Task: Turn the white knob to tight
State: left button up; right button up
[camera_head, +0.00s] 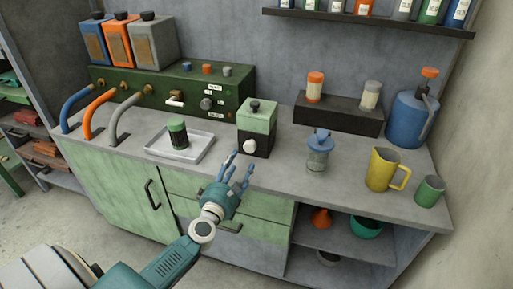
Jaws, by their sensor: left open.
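The white knob (249,147) is on the lower front of a small box (257,118) with a pale green top and a dark lower part. The box stands on the grey counter and has a black knob on top. My left gripper (241,165) is open and empty. In the picture it is just below the white knob, with its fingers pointing up toward it, and a small gap shows between them. The knob's marking is too small to read. My right gripper is not in view.
A white tray (204,150) with a dark green jar (178,133) is left of the box. A blue-lidded grinder (319,152), a yellow jug (381,170) and a green cup (429,191) are to the right. A dark green control panel (235,84) stands behind.

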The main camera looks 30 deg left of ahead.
aim_at(249, 148)
pick_arm(q)
jog(key=shift+x, duration=1.15)
jog(key=x, duration=0.7)
jog(key=shift+w+d+b, duration=0.1)
jog(key=shift+w+b, duration=0.05)
jog(key=shift+b, duration=0.25)
jog(key=shift+w, duration=0.5)
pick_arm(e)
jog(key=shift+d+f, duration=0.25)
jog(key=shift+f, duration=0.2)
pick_arm(q)
jog(key=c, duration=1.2)
